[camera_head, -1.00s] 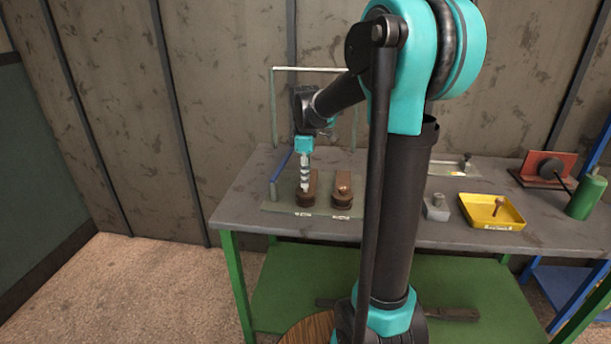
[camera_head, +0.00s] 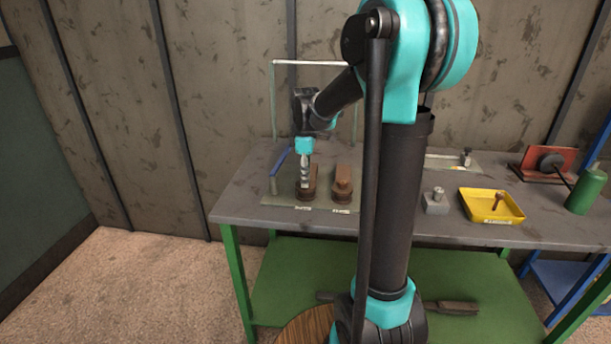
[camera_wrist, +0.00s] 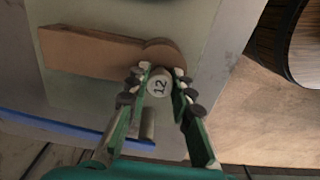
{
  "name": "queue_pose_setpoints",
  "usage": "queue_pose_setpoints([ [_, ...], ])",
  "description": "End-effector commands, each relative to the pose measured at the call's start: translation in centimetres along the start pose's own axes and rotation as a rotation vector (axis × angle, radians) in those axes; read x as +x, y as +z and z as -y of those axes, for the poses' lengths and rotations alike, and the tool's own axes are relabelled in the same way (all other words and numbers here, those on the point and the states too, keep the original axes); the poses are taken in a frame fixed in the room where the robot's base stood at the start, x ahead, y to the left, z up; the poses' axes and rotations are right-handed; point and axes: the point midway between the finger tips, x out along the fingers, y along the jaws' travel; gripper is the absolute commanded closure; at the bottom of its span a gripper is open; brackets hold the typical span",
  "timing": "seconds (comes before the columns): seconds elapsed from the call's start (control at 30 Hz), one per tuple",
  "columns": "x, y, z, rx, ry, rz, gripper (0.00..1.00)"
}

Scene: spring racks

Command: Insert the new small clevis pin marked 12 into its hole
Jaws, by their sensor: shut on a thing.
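The small clevis pin marked 12 (camera_wrist: 159,86) is between the fingers of my gripper (camera_wrist: 158,88), its numbered head facing the wrist camera. In the head view my gripper (camera_head: 304,181) points down over the left brown bracket (camera_head: 312,186) on the plate. In the wrist view the pin is at the rounded end of this brown bracket (camera_wrist: 90,52). The pin's lower end and the hole are hidden, so I cannot tell how deep the pin sits. A second brown bracket (camera_head: 343,186) stands to the right, with a brown pin head on it.
A yellow tray (camera_head: 468,210) holding a brown pin is on the right of the workbench (camera_head: 250,219). A grey block (camera_head: 436,208) with a metal peg stands beside it. A green bottle (camera_head: 587,190) is at the far right. A blue-handled bar (camera_head: 279,164) rises left of my gripper.

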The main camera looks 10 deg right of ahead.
Motion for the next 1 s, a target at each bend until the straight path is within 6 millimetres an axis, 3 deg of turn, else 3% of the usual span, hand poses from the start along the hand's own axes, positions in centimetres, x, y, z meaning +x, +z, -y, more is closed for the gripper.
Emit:
queue_pose_setpoints([
  [0.1,0.3,0.0,0.0,0.000,0.000,0.000,1.00],
  [0.13,0.3,0.0,0.0,0.000,0.000,0.000,0.77],
  [0.33,0.3,0.0,0.0,0.000,0.000,0.000,0.54],
  [0.73,-0.5,0.0,0.0,0.000,0.000,0.000,0.54],
  [1.0,-5.2,0.0,0.0,0.000,0.000,0.000,0.54],
])
